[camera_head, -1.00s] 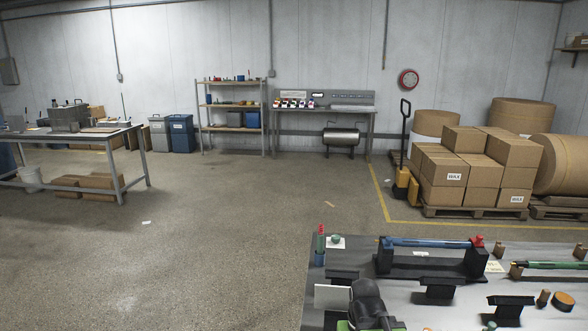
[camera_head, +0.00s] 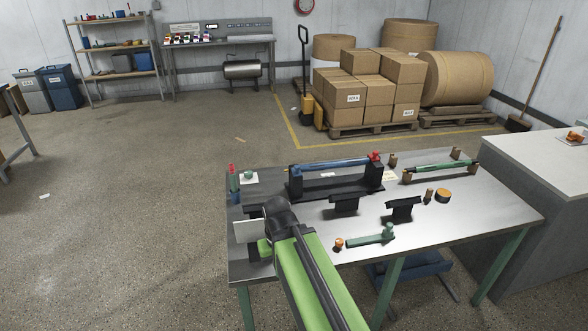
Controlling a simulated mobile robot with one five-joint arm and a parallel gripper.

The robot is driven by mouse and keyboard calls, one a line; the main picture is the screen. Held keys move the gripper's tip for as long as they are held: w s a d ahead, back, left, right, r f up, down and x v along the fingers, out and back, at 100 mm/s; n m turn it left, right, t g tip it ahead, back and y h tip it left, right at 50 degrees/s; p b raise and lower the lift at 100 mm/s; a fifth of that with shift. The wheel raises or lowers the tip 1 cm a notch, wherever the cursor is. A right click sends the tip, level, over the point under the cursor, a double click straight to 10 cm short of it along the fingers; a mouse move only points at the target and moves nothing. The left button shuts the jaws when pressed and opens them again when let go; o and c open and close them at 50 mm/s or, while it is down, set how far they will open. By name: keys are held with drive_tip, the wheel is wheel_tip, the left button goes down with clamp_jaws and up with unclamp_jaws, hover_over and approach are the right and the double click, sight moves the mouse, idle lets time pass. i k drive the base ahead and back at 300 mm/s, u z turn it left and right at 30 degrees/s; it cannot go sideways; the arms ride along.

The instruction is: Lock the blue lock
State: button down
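A blue bar (camera_head: 330,164) with a red knob (camera_head: 375,157) at its right end lies across a black stand (camera_head: 335,185) on the metal table (camera_head: 450,215). It is the most prominent blue part; I cannot tell whether it is the lock or how it stands. A small upright piece with a red top and blue base (camera_head: 234,185) stands at the table's back left corner. My green and black arm reaches over the front left of the table, left of and nearer than the stand. My gripper's fingers do not show.
A green bar (camera_head: 448,166) lies on brown supports at right. Black blocks (camera_head: 344,204), a green handled piece (camera_head: 370,239) and an orange-topped disc (camera_head: 443,195) lie nearer. A grey counter (camera_head: 540,185) stands right of the table.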

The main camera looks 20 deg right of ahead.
sight(296, 172)
drive_tip(key=u, duration=1.8)
drive_tip(key=k, duration=1.4)
drive_tip(key=z, duration=0.75)
drive_tip(key=i, duration=1)
drive_tip(key=u, duration=0.1)
